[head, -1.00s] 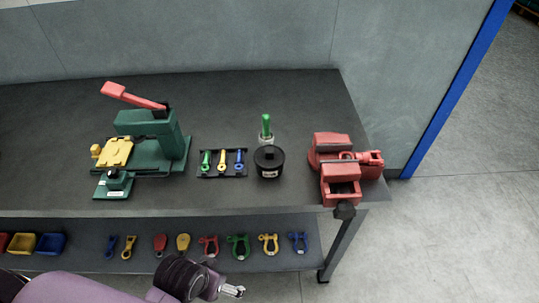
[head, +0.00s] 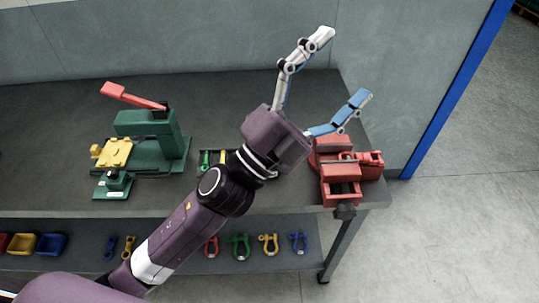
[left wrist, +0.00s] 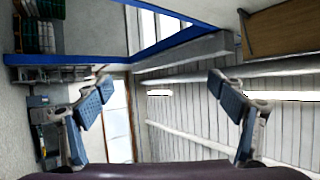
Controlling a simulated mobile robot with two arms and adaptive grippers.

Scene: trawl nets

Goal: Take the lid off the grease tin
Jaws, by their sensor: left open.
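My left gripper (head: 341,67) is open and empty, its two fingers spread wide above the right part of the bench. In the left wrist view the open fingers (left wrist: 160,85) frame only the far wall and ceiling, with no tin between them. The black lidded tin, taken to be the grease tin, is hidden behind my left arm and hand in the head view now. The earlier head frame shows it on the bench, right of the small tool tray. My right gripper is not in view.
On the workbench (head: 60,145) a green press (head: 150,140) stands at left and a red vise (head: 341,182) at the right edge. A tool tray (head: 203,172) is partly covered by my arm. A lower shelf holds coloured shackles (head: 240,246).

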